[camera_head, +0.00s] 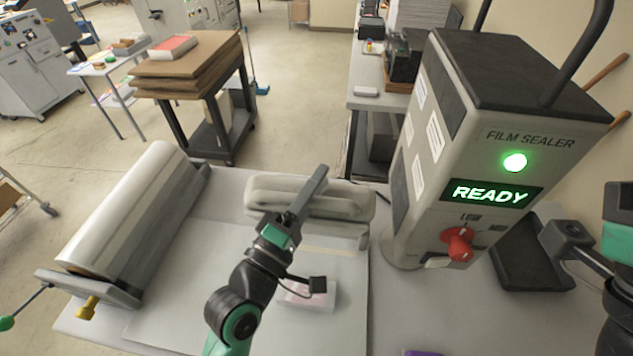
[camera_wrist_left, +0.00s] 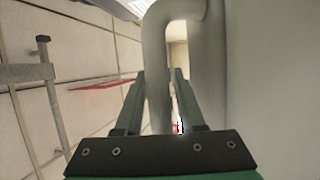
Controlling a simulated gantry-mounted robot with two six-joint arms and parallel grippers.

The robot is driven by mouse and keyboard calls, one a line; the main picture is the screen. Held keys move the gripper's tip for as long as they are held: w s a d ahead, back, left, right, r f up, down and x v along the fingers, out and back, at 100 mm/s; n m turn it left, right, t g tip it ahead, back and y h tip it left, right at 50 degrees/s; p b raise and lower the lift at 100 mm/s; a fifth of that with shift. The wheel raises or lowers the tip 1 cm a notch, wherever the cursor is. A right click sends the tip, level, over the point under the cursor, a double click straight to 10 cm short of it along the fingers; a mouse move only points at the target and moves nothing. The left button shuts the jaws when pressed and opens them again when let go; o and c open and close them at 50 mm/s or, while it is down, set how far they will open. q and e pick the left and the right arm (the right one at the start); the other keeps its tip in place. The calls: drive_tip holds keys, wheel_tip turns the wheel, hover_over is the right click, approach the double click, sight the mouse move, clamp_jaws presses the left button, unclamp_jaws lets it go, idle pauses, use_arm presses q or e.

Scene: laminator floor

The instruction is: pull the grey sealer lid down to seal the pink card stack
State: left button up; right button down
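The grey sealer lid (camera_head: 351,203) is a thick rounded pale slab at the back of the bench, beyond the card stack. My left gripper (camera_head: 308,195) is over its middle and hides part of it. In the left wrist view a pale curved bar (camera_wrist_left: 160,85) runs between the two fingers of my left gripper (camera_wrist_left: 160,95). A narrow gap shows at the right finger, so the gripper looks open around the bar. The pink card stack (camera_head: 318,297) lies in front of the lid, partly hidden by my left wrist. My right gripper (camera_head: 568,236) is at the right edge, its fingers unclear.
The film sealer machine (camera_head: 478,170) stands right of the lid, with a green READY display and red knob (camera_head: 459,243). A film roll (camera_head: 130,208) lies on the left. A dark tray (camera_head: 535,275) sits right of the machine. The bench front left is clear.

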use_arm(q)
clamp_jaws()
idle(1.4)
